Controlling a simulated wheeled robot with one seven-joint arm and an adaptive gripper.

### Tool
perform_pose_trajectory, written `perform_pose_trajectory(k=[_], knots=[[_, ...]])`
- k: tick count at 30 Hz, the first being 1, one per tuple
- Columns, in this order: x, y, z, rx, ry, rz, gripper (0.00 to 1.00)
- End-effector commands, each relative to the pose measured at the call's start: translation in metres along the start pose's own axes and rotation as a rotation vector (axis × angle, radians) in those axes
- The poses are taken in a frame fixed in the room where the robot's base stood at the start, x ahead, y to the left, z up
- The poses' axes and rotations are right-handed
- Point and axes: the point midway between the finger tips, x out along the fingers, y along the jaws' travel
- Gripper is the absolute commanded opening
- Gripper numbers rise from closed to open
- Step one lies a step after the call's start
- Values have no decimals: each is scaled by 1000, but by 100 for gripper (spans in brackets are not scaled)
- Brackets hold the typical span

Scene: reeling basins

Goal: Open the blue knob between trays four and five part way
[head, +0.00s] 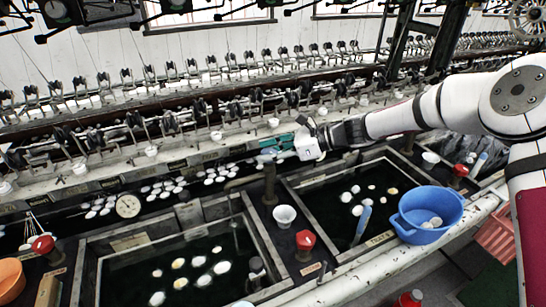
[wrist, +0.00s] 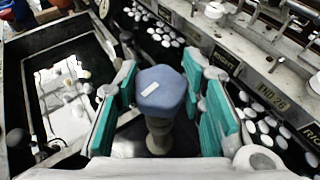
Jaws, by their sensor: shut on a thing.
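The blue knob (wrist: 160,92) is many-sided, with a small pale label on top, and sits on a greyish stem. In the head view my gripper (head: 275,147) reaches in from the right, at the top of a dark upright pipe (head: 270,185) between two basins. There the fingers hide most of the knob.
Dark basins (head: 190,272) with floating white cocoons lie on both sides. Red knobs (head: 305,240) stand near the front edge, with a white cup (head: 285,215) close by. A blue tub (head: 428,212) sits at right. A round gauge (head: 128,206) is at left.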

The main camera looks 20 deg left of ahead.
Motion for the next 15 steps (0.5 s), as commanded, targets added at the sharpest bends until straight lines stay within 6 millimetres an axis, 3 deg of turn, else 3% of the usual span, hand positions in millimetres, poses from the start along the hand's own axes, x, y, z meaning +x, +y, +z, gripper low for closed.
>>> perform_pose_trajectory(k=[15], knots=[[2,-3,-4,-123,0,290,8]])
